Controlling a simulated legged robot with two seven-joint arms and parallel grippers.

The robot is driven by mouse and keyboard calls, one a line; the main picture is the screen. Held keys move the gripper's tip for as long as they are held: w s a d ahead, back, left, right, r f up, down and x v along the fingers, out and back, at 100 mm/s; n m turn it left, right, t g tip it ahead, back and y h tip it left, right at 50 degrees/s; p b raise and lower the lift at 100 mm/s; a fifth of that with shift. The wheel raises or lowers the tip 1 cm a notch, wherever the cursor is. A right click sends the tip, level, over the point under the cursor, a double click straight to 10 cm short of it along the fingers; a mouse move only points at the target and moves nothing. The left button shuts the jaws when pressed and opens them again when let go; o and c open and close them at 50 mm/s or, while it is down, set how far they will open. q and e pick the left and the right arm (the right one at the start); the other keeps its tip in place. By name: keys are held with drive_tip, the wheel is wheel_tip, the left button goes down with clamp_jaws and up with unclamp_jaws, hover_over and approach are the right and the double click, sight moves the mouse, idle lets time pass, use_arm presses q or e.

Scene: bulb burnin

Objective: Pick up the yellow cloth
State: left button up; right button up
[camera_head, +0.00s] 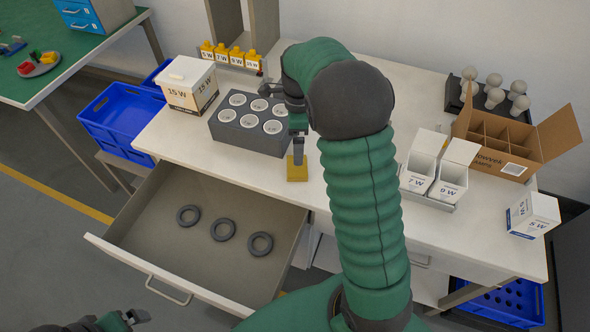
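The yellow cloth (297,173) is a small, flat-looking yellow piece on the white worktop, just right of the grey socket block. My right gripper (298,154) points down at it from above, its grey fingertips at the cloth's upper part. I cannot tell whether the fingers are closed on the cloth, as one finger seems to hide the other. My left gripper (134,317) is at the bottom left edge, low in front of the drawer and away from the cloth; its finger opening is unclear.
The grey block (228,132) with several white sockets stands left of my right gripper. An open drawer (135,250) holds three dark rings. White boxes (420,172) and an open cardboard box (505,150) stand on the right. A lidded white box (187,85) stands at the left.

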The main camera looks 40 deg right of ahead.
hover_over(297, 168)
drive_tip(key=d, duration=0.2)
drive_tip(key=f, duration=0.7)
drive_tip(key=shift+w+a, duration=0.25)
drive_tip(key=f, duration=0.2)
drive_tip(key=a+f+b, duration=0.1)
drive_tip(key=f, duration=0.1)
drive_tip(key=shift+w+a+f, duration=0.1)
drive_tip(key=shift+a+f, duration=0.1)
drive_tip(key=shift+f, duration=0.2)
drive_tip(key=shift+w+d+f, duration=0.1)
drive_tip(key=shift+d+f, duration=0.1)
drive_tip(key=shift+d, duration=0.35)
drive_tip(key=c, duration=0.4)
drive_tip(key=shift+a+r, duration=0.1)
drive_tip(key=shift+a, duration=0.25)
drive_tip(key=c, duration=0.9)
